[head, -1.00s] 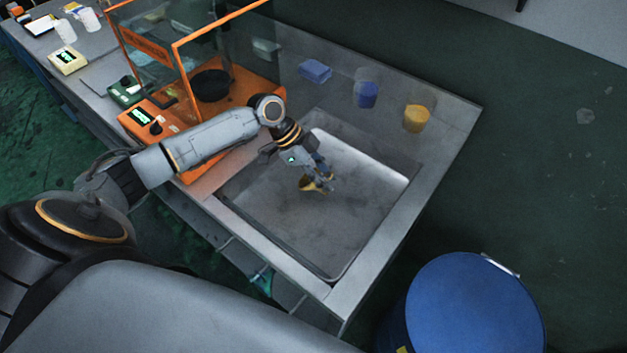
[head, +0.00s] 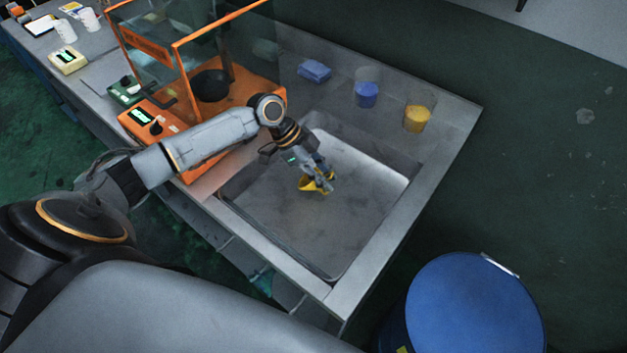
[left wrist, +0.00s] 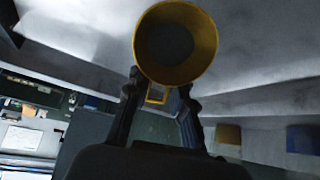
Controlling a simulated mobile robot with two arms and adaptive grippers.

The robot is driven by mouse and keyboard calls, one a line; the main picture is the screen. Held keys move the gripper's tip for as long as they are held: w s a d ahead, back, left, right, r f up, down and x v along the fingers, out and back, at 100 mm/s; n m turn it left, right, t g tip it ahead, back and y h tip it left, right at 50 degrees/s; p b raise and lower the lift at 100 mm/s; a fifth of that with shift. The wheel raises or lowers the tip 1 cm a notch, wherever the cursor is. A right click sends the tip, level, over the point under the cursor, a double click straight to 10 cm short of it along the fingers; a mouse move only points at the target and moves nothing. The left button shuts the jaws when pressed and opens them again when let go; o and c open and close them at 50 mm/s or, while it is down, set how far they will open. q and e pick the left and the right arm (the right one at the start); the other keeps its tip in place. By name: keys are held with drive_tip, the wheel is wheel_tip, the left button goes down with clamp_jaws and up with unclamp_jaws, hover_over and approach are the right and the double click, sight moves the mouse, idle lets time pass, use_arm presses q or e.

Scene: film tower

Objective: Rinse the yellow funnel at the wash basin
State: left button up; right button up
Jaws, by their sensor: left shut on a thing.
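The yellow funnel (head: 312,185) is in my left gripper (head: 322,180), over the grey wash basin (head: 300,235). My left gripper is shut on it. In the left wrist view the round yellow mouth of the funnel (left wrist: 203,40) faces the camera, with a small handle loop between the fingers (left wrist: 158,100). In the head view the funnel is partly hidden by the fingers, and I cannot tell whether it touches the basin floor. My right gripper does not show.
An orange-framed clear enclosure (head: 175,50) stands left of the basin. Behind the basin are a blue folded cloth (head: 314,70), a cup with blue contents (head: 367,94) and one with yellow (head: 416,118). A blue barrel (head: 465,305) stands at front right.

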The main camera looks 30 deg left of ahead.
use_arm(q)
drive_tip(key=shift+r, duration=0.1)
wheel_tip(320, 180, up, 13)
drive_tip(key=p, duration=1)
drive_tip(key=shift+p, duration=0.4)
idle(2.0)
wheel_tip(320, 180, up, 4)
drive_tip(key=p, duration=0.3)
idle(0.4)
idle(0.4)
